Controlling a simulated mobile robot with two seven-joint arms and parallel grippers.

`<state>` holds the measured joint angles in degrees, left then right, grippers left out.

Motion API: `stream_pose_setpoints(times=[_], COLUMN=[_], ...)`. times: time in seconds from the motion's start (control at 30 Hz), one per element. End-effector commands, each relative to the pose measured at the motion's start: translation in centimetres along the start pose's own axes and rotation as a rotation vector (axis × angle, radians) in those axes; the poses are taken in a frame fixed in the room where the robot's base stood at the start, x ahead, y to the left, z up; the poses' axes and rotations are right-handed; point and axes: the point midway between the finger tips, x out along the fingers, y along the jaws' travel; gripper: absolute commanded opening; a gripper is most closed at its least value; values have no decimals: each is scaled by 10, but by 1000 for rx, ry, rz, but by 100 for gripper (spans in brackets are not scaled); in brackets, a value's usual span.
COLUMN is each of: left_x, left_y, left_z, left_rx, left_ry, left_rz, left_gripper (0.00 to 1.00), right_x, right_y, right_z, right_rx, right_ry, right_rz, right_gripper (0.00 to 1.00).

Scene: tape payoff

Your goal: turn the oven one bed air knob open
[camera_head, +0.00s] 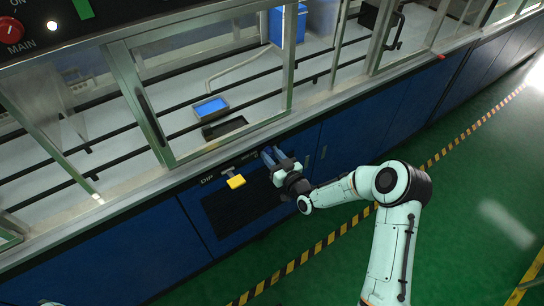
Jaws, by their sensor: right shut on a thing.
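My right gripper (271,156) is at the top of the dark front panel (217,205) of the blue cabinet. It is shut on a knob that its fingers hide almost wholly, so the knob's angle cannot be told. A small label, too small to read surely, shows just left of the fingers. My left gripper is not in view.
Above the panel runs a grey ledge (150,193) with framed glass doors (205,100). Behind the glass are a small blue-screened device (211,108) and a dark tray (224,127). The green floor (465,190) with yellow-black tape (352,223) is clear at the right.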

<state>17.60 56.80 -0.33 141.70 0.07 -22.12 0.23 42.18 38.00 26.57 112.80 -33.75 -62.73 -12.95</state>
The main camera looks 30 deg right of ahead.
Motion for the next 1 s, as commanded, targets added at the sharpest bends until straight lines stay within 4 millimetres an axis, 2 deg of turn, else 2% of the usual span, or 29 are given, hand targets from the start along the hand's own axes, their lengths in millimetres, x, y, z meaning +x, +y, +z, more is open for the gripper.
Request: stream_pose_setpoints(times=[0.4, 1.0], left_x=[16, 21], left_y=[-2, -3], left_z=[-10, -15], left_rx=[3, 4], left_ry=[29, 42], left_rz=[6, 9], left_gripper=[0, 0], right_x=[0, 0], right_y=[1, 3], right_z=[1, 1], right_rx=[346, 917], right_ry=[3, 2], right_rz=[-1, -1], right_gripper=[5, 5])
